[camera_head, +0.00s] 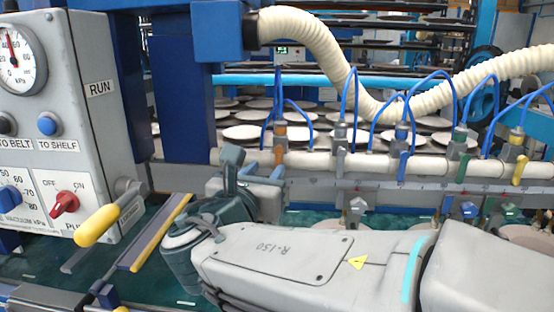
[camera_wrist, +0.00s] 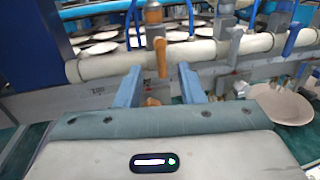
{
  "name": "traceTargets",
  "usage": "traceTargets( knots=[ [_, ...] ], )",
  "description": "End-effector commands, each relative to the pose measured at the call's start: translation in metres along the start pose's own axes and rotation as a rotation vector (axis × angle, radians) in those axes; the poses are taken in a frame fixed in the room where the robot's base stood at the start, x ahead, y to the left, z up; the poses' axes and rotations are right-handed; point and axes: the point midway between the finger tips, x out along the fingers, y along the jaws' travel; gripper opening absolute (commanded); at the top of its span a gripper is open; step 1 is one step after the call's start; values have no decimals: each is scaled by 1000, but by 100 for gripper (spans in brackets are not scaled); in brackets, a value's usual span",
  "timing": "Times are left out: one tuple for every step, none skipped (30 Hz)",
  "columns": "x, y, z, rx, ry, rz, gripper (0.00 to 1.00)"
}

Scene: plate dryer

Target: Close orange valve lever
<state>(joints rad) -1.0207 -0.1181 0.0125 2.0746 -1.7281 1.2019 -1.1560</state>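The orange valve (camera_head: 280,133) sits on the cream pipe, with a blue hose rising from it. In the wrist view the orange valve body (camera_wrist: 153,13) shows at the top, and its brownish-orange lever (camera_wrist: 161,55) hangs down in front of the pipe. My gripper (camera_head: 254,168) is in front of the pipe, just below and left of the valve in the head view. In the wrist view my gripper (camera_wrist: 159,71) is open, its blue-grey fingers apart on either side of the lever in the picture. Whether a finger touches the lever cannot be told.
The cream pipe (camera_head: 330,162) carries other valves with white, blue (camera_head: 403,167), green (camera_head: 462,168) and yellow (camera_head: 519,170) levers to the right. A control box (camera_head: 95,130) with a yellow-gripped handle (camera_head: 97,226) stands at left. Plates (camera_head: 243,132) lie behind the pipe.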

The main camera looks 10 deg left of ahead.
Motion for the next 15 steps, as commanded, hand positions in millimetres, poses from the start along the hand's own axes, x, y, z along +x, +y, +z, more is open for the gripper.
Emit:
traceTargets(
  knots=[
    [12, 0, 0, -1, 1, -2, 35],
    [18, -1, 0, -1, 1, -4, 35],
    [25, 0, 0, -2, 1, -2, 35],
    [31, 0, 0, -1, 0, -3, 35],
    [36, 0, 0, -1, 1, -2, 35],
    [42, -1, 0, -1, 1, -3, 35],
    [46, -1, 0, -1, 1, -3, 35],
    [50, 0, 0, -1, 1, -1, 35],
    [54, 0, 0, 0, 1, -1, 35],
    [57, -1, 0, 1, 1, -2, 35],
    [60, -1, 0, 1, 1, -2, 35],
    [62, -1, 0, 1, 1, -1, 35],
    [63, 0, 0, 1, 2, -1, 35],
    [64, 0, 0, 1, 2, 0, 35],
    [65, -1, 0, 0, 1, 0, 35]
  ],
)
